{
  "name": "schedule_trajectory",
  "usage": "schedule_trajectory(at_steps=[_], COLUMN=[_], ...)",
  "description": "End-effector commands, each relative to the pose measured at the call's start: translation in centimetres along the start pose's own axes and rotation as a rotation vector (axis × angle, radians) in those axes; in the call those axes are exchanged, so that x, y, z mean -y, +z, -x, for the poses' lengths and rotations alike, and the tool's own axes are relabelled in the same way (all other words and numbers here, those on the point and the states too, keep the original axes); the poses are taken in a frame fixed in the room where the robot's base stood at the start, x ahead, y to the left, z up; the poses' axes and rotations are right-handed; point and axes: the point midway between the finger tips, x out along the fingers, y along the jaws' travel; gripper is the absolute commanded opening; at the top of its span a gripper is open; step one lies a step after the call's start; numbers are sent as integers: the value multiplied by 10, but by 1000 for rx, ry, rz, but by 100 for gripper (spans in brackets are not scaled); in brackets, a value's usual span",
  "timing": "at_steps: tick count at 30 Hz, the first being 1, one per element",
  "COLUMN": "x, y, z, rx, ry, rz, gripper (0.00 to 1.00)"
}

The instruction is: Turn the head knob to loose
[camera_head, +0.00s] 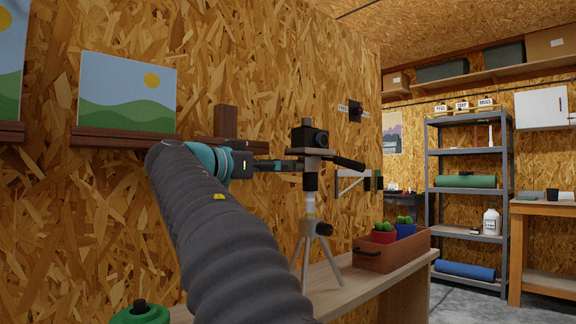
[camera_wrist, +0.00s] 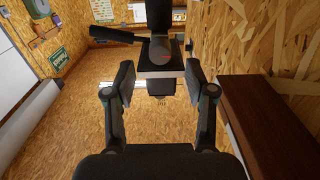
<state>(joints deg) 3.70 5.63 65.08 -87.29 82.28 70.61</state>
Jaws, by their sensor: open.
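A black camera (camera_head: 309,137) sits on a tripod (camera_head: 312,225) that stands on the bench. The tripod head (camera_head: 311,160) has a dark handle (camera_head: 348,162) pointing right; the handle (camera_wrist: 115,34) points left in the wrist view. The head knob (camera_wrist: 164,52) appears as a grey round face with a red mark, ahead of my fingers. My gripper (camera_wrist: 159,80) is open and empty, its two pads apart on either side below the knob in the picture. In the head view my gripper (camera_head: 290,165) is level with the tripod head, at its left. Contact cannot be told there.
A brown planter box (camera_head: 392,250) with potted cacti stands right of the tripod on the bench (camera_head: 345,290). A dark wall ledge (camera_head: 120,138) holds a landscape picture (camera_head: 125,92); a brown ledge (camera_wrist: 275,125) is close at right in the wrist view. A metal shelf (camera_head: 467,190) stands farther back.

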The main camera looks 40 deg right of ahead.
Motion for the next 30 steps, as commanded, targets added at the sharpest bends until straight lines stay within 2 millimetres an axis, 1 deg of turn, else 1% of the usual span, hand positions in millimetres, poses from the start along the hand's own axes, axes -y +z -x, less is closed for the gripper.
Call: schedule_trajectory(at_steps=[1, 3, 6, 9, 13, 20, 21, 23, 24, 26, 27, 30], x=[-1, -1, -1, 0, 0, 0, 0, 0, 0, 0, 0, 0], y=[-1, -1, -1, 0, 0, 0, 0, 0, 0, 0, 0, 0], z=[-10, -20, -32, -38, -43, -43, -43, -43, -43, -43, -43, -43], rx=[0, 0, 0, 1, 0, 0, 0, 0, 0, 0, 0, 0], ry=[5, 4, 3, 1, 0, 0, 0, 0, 0, 0, 0, 0], rz=[1, 1, 1, 1, 1, 1, 1, 1, 1, 1, 1, 2], gripper=[55, 55, 55, 55, 55, 55, 50, 35, 25, 10, 0, 0])
